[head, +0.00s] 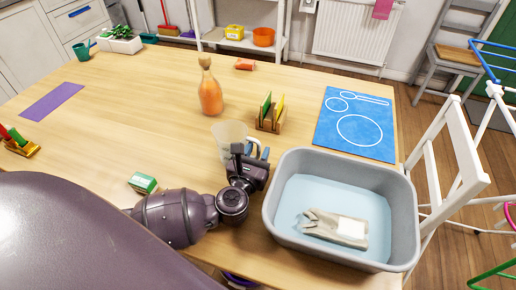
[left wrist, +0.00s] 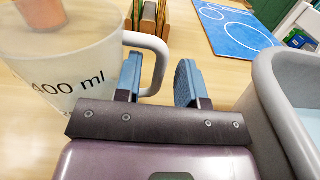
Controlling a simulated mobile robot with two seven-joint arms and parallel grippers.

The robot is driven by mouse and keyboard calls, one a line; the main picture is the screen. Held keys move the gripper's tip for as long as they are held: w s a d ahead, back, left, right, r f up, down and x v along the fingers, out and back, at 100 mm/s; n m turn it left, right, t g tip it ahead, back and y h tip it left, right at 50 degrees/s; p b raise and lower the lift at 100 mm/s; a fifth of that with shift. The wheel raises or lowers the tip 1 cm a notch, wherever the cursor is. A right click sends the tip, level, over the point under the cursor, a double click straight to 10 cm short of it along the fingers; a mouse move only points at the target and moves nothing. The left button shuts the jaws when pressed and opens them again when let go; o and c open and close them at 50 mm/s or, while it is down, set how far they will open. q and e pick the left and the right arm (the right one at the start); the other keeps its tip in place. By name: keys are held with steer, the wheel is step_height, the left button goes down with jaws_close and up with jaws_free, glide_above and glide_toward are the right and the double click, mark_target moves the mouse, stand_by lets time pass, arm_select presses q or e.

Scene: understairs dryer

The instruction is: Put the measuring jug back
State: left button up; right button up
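The measuring jug (head: 229,132) is translucent and stands on the wooden table (head: 150,100), in front of an orange bottle. In the left wrist view the jug (left wrist: 68,75) carries the marking "400 ml", and its pale handle (left wrist: 158,62) points right. My left gripper (head: 260,152) is just in front of the jug. In the left wrist view its two blue fingers (left wrist: 159,82) are apart, with the upright part of the handle between them; contact cannot be told. A blue mat (head: 329,128) with white outlines lies at the table's right. My right gripper is out of view.
A grey tub (head: 340,257) with water and a pale item stands right of my left gripper. An orange bottle (head: 210,95) and a wooden rack (head: 270,124) stand behind the jug. A green-white box (head: 143,183) lies left. The table's middle left is clear.

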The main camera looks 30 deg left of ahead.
arm_select(q)
steer(key=v, duration=0.9)
steer(key=shift+s+p, duration=0.35)
steer(key=shift+s+d, duration=0.15)
steer(key=shift+s, duration=0.3)
